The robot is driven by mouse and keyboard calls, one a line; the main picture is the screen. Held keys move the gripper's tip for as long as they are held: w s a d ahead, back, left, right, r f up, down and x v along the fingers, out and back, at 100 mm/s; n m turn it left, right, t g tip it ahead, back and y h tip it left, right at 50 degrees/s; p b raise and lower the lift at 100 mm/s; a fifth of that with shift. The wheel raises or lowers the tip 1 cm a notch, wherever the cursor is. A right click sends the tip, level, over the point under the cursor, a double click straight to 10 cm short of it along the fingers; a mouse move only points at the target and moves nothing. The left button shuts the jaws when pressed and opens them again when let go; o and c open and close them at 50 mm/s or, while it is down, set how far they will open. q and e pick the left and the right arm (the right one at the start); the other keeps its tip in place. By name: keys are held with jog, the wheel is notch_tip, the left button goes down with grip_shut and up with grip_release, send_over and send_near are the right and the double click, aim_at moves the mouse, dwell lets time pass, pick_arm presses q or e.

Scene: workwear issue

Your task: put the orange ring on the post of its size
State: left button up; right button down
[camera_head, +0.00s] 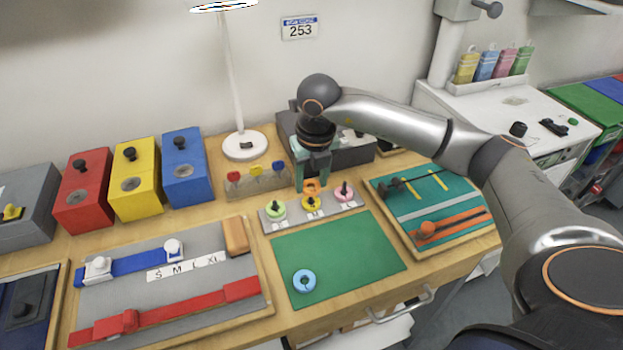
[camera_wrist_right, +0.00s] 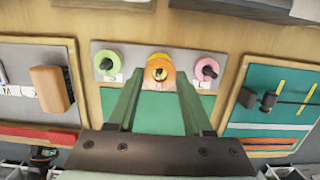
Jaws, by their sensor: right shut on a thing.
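The orange ring (camera_head: 312,185) is between the fingertips of my right gripper (camera_head: 312,181), which is shut on it. It is above the middle post of the grey post board (camera_head: 264,221). A yellow ring (camera_head: 312,204) is on that middle post, below the orange ring. In the right wrist view the orange ring (camera_wrist_right: 157,66) overlaps the yellow one, and a dark post tip appears within its opening; I cannot tell whether the ring is around the post. A green ring (camera_head: 275,209) is on the left post and a pink ring (camera_head: 344,192) on the right post.
A blue ring (camera_head: 304,281) lies on the green mat (camera_head: 350,255) in front of the board. A small block with coloured knobs (camera_head: 258,182) and a dark grey box (camera_head: 352,153) stand behind. Trays with straps lie left (camera_head: 200,300) and right (camera_head: 440,205).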

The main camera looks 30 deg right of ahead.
jog(key=shift+f+b, duration=0.55)
jog(key=shift+f, duration=0.15)
dwell(0.7)
grip_release()
dwell(0.6)
jog(key=shift+r, duration=0.1)
jog(key=shift+r+p, duration=2.45)
jog(key=shift+r, duration=1)
